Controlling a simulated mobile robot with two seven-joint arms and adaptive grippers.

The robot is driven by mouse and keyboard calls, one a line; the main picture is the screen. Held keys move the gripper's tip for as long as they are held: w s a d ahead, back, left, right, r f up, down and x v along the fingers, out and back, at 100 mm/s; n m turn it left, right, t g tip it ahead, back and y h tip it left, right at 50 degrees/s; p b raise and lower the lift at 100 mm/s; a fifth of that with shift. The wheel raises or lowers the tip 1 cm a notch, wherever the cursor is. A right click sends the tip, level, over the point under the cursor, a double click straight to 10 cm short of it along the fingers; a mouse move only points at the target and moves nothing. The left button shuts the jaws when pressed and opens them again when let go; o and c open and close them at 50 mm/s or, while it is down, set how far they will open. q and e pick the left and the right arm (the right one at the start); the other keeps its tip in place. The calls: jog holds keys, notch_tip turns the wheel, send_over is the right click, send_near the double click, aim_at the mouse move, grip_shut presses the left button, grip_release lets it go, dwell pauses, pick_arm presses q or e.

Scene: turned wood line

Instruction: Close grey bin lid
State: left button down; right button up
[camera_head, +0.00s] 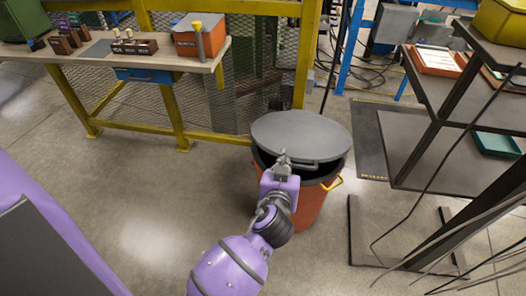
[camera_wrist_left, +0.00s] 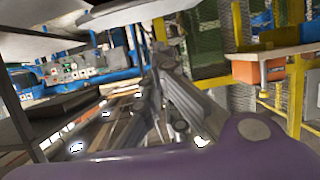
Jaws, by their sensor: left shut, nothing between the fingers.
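The bin (camera_head: 308,206) is a round orange-red bin with a dark rim and a yellow side handle. Its grey lid (camera_head: 305,132) lies over the top, tilted, with a dark gap between its near edge and the rim. A dark bar handle shows at the lid's near edge. My left gripper (camera_head: 283,157) is shut and empty at this near edge, beside the bar handle; whether it touches the lid I cannot tell. In the left wrist view the gripper fingers (camera_wrist_left: 165,70) point away, below a pale grey surface that may be the lid. My right gripper is not in view.
A wooden workbench (camera_head: 75,55) on yellow legs stands at the back left, with an orange box (camera_head: 198,42) on it. A yellow-framed mesh fence (camera_head: 262,60) is behind the bin. Dark shelving (camera_head: 440,125) stands at the right. The floor left of the bin is clear.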

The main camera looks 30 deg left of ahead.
pick_arm(q)
jog(key=x, duration=1)
jog(key=shift+w+a, duration=0.1)
jog(key=shift+w, duration=0.15)
jog(key=f, duration=0.2)
jog(key=s+f, duration=0.1)
jog(key=f, duration=0.1)
